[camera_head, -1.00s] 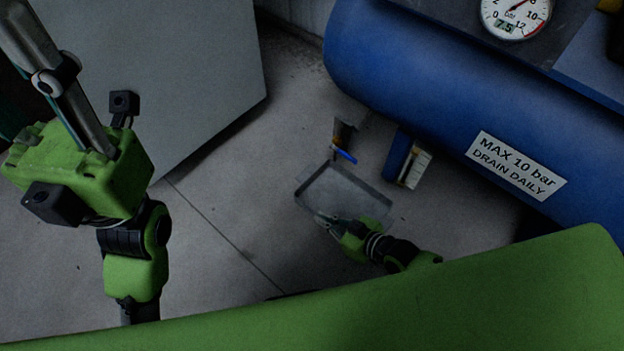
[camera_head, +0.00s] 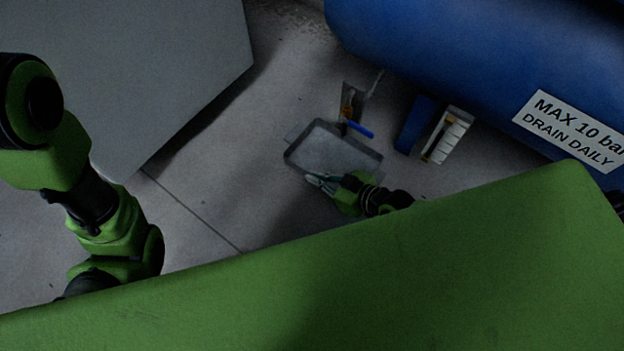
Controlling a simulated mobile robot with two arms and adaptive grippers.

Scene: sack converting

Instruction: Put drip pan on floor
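The drip pan (camera_head: 335,150) is a shallow grey rectangular tray with a raised rim, in the middle of the head view. It lies on or just above the concrete floor; I cannot tell which. My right gripper (camera_head: 315,181) is at the pan's near rim, its fingers against or just beside the edge. The fingers are small and dark here, so their grip on the rim is unclear. My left arm shows at the left edge, but its gripper is out of view.
A blue tank (camera_head: 430,50) with a "MAX 10 bar" label fills the upper right. A blue-handled valve (camera_head: 358,129) is just beyond the pan. A blue-and-white block (camera_head: 447,135) stands right of it. A grey cabinet (camera_head: 130,70) is at upper left. Bare floor (camera_head: 210,180) lies between.

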